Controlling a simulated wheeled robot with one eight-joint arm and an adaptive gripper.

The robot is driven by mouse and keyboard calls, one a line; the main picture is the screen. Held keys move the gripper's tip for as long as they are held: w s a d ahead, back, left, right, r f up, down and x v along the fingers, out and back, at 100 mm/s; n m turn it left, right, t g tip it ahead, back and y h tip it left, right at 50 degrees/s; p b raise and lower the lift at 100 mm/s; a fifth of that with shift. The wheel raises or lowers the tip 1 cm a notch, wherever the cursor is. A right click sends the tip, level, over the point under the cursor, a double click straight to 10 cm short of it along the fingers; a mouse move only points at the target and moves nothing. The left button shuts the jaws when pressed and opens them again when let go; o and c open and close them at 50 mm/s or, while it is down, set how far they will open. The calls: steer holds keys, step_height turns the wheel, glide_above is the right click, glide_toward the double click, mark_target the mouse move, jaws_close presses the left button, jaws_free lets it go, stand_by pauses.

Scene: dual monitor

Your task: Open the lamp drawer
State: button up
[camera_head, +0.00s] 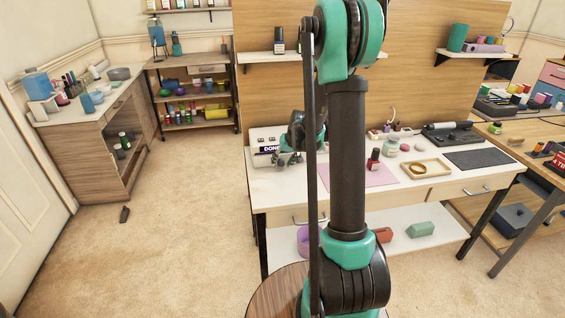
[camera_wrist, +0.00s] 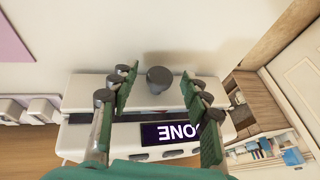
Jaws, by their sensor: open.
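The white lamp (camera_head: 266,146) stands at the left end of the white table, with a dark display reading "DONE". In the wrist view the lamp (camera_wrist: 75,97) shows from above with its text upside down. A round grey knob (camera_wrist: 159,79) sits at its near side, on what looks like the drawer front. My gripper (camera_head: 289,160) is in front of the lamp. In the wrist view my gripper (camera_wrist: 158,82) is open, with its green-padded fingers on either side of the knob and visible gaps between. I cannot tell whether the drawer is slightly open.
A pink mat (camera_head: 368,176) lies right of the lamp with a red bottle (camera_head: 374,159) on it. A wooden tray (camera_head: 427,168) and dark mat (camera_head: 478,158) are farther right. The white table (camera_head: 300,190) is bare in front of the lamp. A wood panel stands behind.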

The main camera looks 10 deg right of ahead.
jaws_close()
steer(key=s, duration=1.2)
steer(key=shift+w, duration=0.1)
jaws_free()
steer(key=shift+r, duration=0.15)
steer(key=v, duration=1.1)
steer(key=shift+r, duration=0.3)
